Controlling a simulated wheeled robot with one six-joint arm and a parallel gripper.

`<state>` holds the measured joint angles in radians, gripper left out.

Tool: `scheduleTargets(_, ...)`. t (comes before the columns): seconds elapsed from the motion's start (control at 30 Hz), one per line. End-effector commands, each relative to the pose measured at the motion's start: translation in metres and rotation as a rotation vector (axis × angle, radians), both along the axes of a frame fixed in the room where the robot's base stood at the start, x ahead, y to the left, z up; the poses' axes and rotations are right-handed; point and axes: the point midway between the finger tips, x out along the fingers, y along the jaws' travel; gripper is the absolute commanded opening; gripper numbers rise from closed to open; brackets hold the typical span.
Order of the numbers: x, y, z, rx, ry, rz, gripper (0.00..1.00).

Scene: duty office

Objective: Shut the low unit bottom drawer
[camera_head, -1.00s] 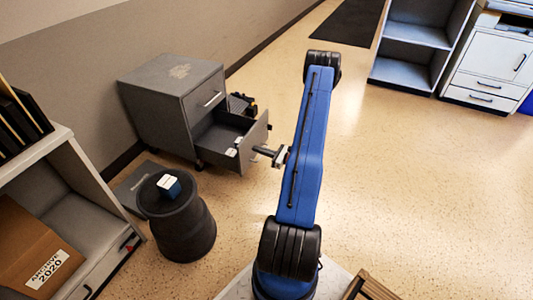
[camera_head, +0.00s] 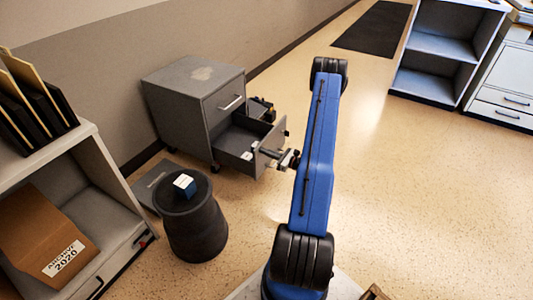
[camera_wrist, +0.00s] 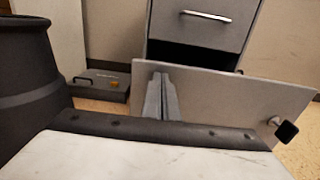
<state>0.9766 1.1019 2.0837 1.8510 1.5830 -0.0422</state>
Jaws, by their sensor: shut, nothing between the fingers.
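The low unit (camera_head: 190,88) is a grey metal cabinet against the wall at left of centre. Its bottom drawer (camera_head: 238,137) stands pulled out, with small pale items inside. The drawer's front panel (camera_wrist: 222,105) fills the middle of the wrist view, slightly slanted. My gripper (camera_head: 268,152) is in front of this panel, low on it. In the wrist view my gripper's fingers (camera_wrist: 160,92) are together and empty, pointing at the panel. They overlap the panel; I cannot tell if they touch. The top drawer (camera_wrist: 205,22) is shut.
A dark round bin-like stand (camera_head: 196,228) with a blue-and-white box (camera_head: 185,185) on it is left of the drawer. A grey flat case (camera_wrist: 100,84) lies on the floor behind it. An open shelf (camera_head: 75,190) is at left. Floor to the right is clear.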

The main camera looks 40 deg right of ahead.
Motion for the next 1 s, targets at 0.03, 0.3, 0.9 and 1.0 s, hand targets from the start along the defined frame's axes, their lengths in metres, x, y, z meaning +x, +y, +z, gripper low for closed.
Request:
scheduleTargets(0.03, 0.004, 0.002, 0.0, -0.001, 0.0, 0.003, 0.0)
scheduleTargets(0.3, 0.049, 0.018, 0.0, -0.002, -0.001, 0.006, 0.0)
scheduleTargets(0.9, 0.205, 0.068, 0.0, -0.002, -0.002, 0.004, 0.0)
scheduleTargets(1.0, 0.227, 0.075, 0.0, -0.001, -0.001, 0.004, 0.0)
